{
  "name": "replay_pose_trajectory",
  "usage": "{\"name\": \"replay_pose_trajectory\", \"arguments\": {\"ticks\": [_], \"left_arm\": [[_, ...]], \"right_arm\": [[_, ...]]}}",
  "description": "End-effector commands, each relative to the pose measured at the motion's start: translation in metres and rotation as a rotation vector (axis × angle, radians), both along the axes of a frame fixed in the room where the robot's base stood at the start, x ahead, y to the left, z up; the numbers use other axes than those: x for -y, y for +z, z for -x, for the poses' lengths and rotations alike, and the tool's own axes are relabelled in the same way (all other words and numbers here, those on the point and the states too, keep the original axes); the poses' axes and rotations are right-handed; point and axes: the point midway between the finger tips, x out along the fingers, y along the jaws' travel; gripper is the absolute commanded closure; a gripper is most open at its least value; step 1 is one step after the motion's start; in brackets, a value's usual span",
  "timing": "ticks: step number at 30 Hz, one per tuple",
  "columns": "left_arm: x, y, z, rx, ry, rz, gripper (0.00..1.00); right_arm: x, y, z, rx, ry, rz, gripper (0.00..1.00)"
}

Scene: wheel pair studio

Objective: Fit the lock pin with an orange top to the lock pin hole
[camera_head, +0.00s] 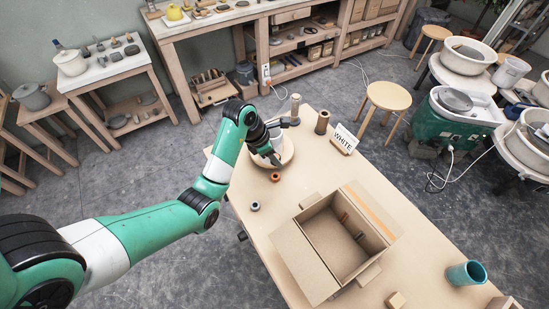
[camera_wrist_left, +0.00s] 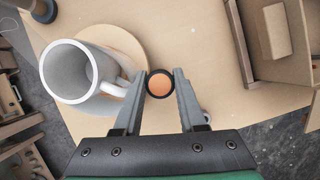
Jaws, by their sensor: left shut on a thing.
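The lock pin with an orange top (camera_wrist_left: 160,84) shows from above between my left fingertips in the left wrist view, with a dark rim around the orange. I cannot make out the lock pin hole. My right gripper is not in view.
A pale mug (camera_wrist_left: 80,72) on a round wooden board (camera_wrist_left: 122,45) stands close left of the fingers. A small grey ring-like piece (camera_head: 255,206) lies nearby. An open cardboard box (camera_head: 287,262) and a "WHITE" sign (camera_head: 344,138) stand on the table (camera_head: 400,235).

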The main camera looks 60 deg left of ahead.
Motion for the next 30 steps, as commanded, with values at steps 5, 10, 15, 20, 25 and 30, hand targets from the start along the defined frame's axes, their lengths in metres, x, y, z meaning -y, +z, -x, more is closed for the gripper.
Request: {"name": "replay_pose_trajectory", "arguments": {"ticks": [5, 10, 15, 20, 25, 30], "left_arm": [[0.0, -0.02, 0.0, 0.0, 0.0, 0.001, 1.0], [0.0, -0.042, 0.0, 0.001, 0.0, 0.001, 1.0], [0.0, -0.054, 0.0, 0.001, 0.0, 0.001, 1.0], [0.0, -0.054, 0.0, 0.001, 0.0, 0.001, 1.0], [0.0, -0.053, 0.0, 0.001, 0.0, 0.001, 1.0], [0.0, -0.053, 0.0, 0.001, 0.0, 0.001, 1.0]], "right_arm": [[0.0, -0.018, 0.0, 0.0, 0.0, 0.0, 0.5], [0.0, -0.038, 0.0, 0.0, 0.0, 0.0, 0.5], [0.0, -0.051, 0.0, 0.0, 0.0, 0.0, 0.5], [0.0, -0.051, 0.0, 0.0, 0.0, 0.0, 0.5], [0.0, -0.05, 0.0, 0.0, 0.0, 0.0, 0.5], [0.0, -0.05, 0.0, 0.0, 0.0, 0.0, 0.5]]}}
